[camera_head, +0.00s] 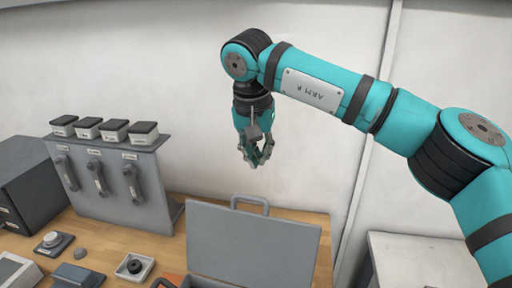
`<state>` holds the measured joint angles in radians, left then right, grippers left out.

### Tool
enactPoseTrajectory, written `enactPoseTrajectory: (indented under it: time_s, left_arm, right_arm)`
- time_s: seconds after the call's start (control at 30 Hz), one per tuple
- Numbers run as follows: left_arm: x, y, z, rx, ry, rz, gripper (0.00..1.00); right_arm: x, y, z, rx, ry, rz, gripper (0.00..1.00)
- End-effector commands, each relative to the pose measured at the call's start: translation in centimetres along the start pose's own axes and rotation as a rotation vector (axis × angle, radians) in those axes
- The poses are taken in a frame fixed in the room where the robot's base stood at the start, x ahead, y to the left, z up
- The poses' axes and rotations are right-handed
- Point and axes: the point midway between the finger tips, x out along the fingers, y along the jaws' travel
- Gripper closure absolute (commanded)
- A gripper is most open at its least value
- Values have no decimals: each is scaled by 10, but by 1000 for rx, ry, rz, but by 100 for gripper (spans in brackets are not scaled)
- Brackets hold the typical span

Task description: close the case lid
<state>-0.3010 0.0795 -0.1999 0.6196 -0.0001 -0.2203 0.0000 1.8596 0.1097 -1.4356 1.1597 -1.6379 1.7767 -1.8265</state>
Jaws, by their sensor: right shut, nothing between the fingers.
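The case lid (250,246) is a grey panel standing raised at the back of the case, tilted slightly, with a handle (250,203) on its top edge. Only a little of the case body (178,284) shows at the bottom edge of the picture; the rest is out of view. My right gripper (256,163) hangs pointing down above the lid's handle, in front of the white wall. It is shut and empty, and looks apart from the lid. My left gripper is not in view.
A grey panel with several lever handles (118,188) stands left of the lid, beside a dark cabinet (32,184). A small box with a black knob (134,267) and a grey button box (53,243) sit on the wooden table (120,240). A white cabinet (415,261) stands at right.

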Motion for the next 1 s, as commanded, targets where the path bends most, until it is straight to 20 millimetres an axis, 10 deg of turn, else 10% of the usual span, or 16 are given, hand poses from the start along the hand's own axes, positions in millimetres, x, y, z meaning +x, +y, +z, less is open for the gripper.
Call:
enactPoseTrajectory:
  time_s: [0.27, 1.0]
  left_arm:
    - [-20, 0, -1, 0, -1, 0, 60]
    - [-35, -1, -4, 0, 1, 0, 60]
  right_arm:
    - [59, 0, 1, -1, -7, 0, 100]
    - [45, 0, 39, 1, -2, -3, 100]
